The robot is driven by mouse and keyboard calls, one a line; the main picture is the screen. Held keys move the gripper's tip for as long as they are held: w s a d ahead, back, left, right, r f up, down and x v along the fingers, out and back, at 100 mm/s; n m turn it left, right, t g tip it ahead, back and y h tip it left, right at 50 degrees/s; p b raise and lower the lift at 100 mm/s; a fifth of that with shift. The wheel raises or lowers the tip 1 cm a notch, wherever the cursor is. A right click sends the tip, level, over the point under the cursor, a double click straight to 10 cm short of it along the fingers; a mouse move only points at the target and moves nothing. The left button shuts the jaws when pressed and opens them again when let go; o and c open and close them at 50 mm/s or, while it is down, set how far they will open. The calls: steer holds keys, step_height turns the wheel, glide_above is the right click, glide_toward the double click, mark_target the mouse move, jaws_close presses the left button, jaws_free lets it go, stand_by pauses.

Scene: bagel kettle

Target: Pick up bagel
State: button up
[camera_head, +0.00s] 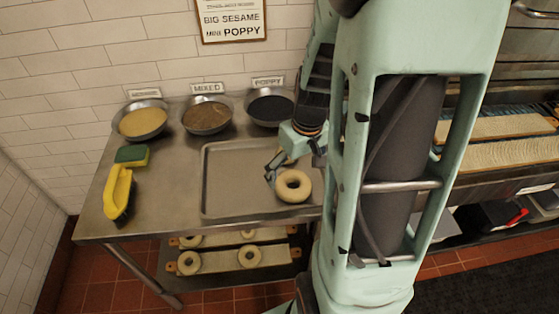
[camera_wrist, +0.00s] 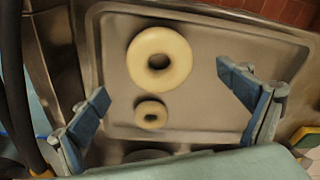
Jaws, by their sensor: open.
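A large pale ring bagel (camera_head: 293,196) lies on the metal tray (camera_head: 222,207), near its front edge, in the head view. In the wrist view the large bagel (camera_wrist: 140,62) lies flat on the tray (camera_wrist: 205,118), with a smaller ring bagel (camera_wrist: 151,123) beside it. My gripper (camera_head: 272,174) is just behind and left of the large bagel in the head view, partly hidden by my arm. In the wrist view my gripper (camera_wrist: 162,85) is open and empty, with one finger on each side of the bagels and apart from them.
Three bowls (camera_head: 141,121) of toppings stand along the wall. Boards with bagels (camera_head: 250,256) sit on the lower shelf. The tray's left part is clear.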

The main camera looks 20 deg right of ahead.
mark_target(294, 181)
steer(key=shift+w+f, duration=0.15)
steer(key=shift+f, duration=1.2)
steer(key=shift+w+f, duration=0.15)
steer(key=shift+f, duration=1.2)
steer(key=c, duration=1.3)
steer(key=shift+o, duration=0.2)
steer(key=shift+r, duration=0.2)
